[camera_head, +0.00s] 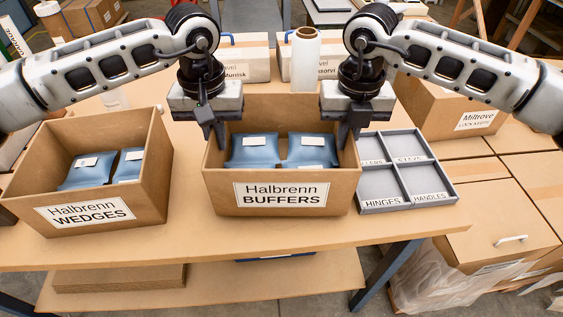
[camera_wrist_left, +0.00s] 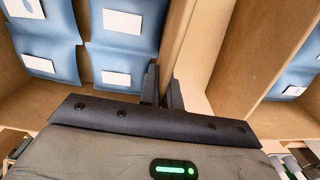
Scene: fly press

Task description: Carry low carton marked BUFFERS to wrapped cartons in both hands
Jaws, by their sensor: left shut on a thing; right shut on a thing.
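The low carton marked BUFFERS (camera_head: 282,199) is upright and open at the middle of the table, with blue packs (camera_head: 254,151) inside. My left gripper (camera_head: 214,130) is shut on its left wall; the left wrist view shows the fingers (camera_wrist_left: 164,92) on either side of that wall. My right gripper (camera_head: 350,130) is shut on its right wall. Whether the carton's base touches the table is not clear. The wrapped cartons (camera_head: 497,221) stand at the lower right, beyond the table's edge, with clear film hanging at their lower side.
An open carton marked WEDGES (camera_head: 95,212) stands close on the left. A grey divided tray (camera_head: 408,171) lies right beside the BUFFERS carton. Behind are a white roll (camera_head: 305,60), closed cartons (camera_head: 246,62) and a Miltrove carton (camera_head: 448,110).

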